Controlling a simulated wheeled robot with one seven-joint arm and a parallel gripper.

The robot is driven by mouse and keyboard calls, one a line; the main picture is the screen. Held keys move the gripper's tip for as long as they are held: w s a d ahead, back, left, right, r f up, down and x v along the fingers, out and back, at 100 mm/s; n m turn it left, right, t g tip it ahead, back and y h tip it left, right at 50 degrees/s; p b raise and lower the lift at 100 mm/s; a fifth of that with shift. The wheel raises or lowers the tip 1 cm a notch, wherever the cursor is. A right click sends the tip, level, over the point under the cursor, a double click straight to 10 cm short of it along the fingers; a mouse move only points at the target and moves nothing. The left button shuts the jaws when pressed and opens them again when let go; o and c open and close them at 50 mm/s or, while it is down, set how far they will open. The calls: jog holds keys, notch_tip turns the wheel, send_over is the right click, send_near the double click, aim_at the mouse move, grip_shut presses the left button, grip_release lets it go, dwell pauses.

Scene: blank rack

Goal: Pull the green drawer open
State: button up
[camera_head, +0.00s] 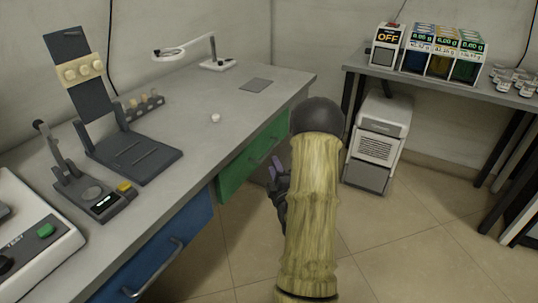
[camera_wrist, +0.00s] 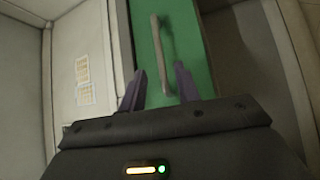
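The green drawer (camera_head: 238,168) is under the desk's right part, to the right of the blue drawer, and its front looks flush with the desk. Its bar handle (camera_head: 266,150) shows partly beside my arm. In the wrist view the green front (camera_wrist: 190,50) fills the middle, with the handle (camera_wrist: 160,50) running away from between the fingers. My gripper (camera_wrist: 158,82) is open, its purple fingertips on either side of the handle's near end. I cannot tell whether they touch it. In the head view my gripper (camera_head: 274,170) is small, in front of the green drawer and partly hidden by my arm.
The blue drawer (camera_head: 160,250) with a metal handle is nearer. The grey desk (camera_head: 215,95) carries a stand, a small device and a magnifier lamp. A white cabinet (camera_head: 376,145) stands on the floor at the right, below another table. The tiled floor before the drawers is clear.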

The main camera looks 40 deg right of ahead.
aim_at(268, 151)
jog(key=x, duration=0.6)
jog(key=shift+w, duration=0.45)
jog(key=shift+w+d+r, duration=0.1)
jog(key=shift+w+d, duration=0.15)
jog(key=shift+w, duration=0.05)
grip_shut()
